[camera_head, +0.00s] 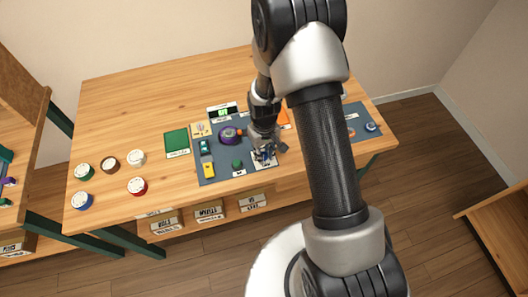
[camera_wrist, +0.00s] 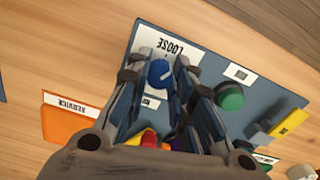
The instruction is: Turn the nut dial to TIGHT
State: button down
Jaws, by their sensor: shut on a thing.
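The nut dial appears as a blue knob (camera_wrist: 159,73) between my fingers in the wrist view. A white plate with the word LOOSE (camera_wrist: 172,47), upside down here, lies just beyond it. My gripper (camera_wrist: 159,68) points down with a finger on each side of the knob and is shut on it. In the head view my gripper (camera_head: 265,152) is at the front right part of the grey mat (camera_head: 222,178) and largely hides the dial. No TIGHT label is readable, and I cannot tell which way the dial points.
A green knob (camera_head: 237,165), a yellow car (camera_head: 209,170), a teal car (camera_head: 205,147) and a purple round thing (camera_head: 230,135) are close by on the mat. The table's back left is clear.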

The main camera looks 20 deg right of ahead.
aim_at(264, 154)
jog(key=m, duration=0.6)
jog(key=shift+m, duration=0.3)
jog(key=m, duration=0.5)
jog(key=shift+m, duration=0.3)
jog(key=c, duration=1.4)
grip_release()
jog(key=shift+o, duration=0.2)
jog(key=shift+r, duration=0.1)
notch_tip(264, 154, up, 12)
